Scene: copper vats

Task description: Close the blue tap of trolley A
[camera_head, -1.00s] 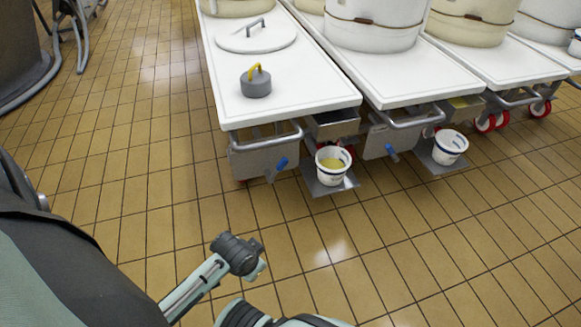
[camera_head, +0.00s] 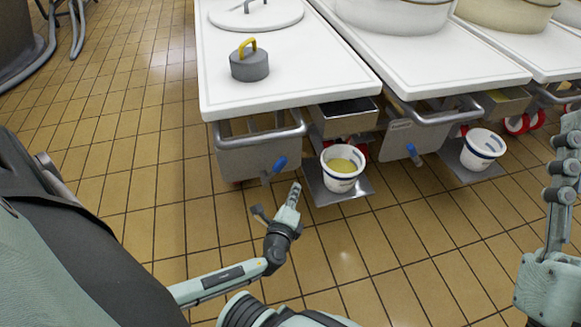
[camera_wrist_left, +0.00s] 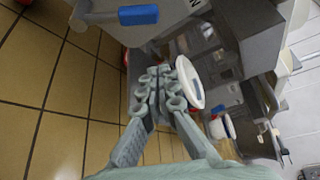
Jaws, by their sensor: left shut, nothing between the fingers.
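A blue tap handle (camera_head: 280,163) sits under the front edge of the left trolley (camera_head: 295,90), slanting from its metal valve. It also shows at the top of the left wrist view (camera_wrist_left: 138,15). A second blue tap handle (camera_head: 413,154) is under the middle trolley. I cannot read which trolley is A. My left gripper (camera_head: 292,192) is shut and empty, just below and right of the left tap, apparently apart from it. In the left wrist view its fingers (camera_wrist_left: 160,75) are together. Part of my right arm or gripper (camera_head: 550,240) shows at the right edge; its finger state is unclear.
A white bucket (camera_head: 330,180) with yellowish contents stands on a low metal shelf (camera_head: 345,198) right of the left tap. Another white bucket (camera_head: 484,143) stands farther right. A grey weight with a yellow handle (camera_head: 249,66) sits on the left trolley. Tiled floor in front is clear.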

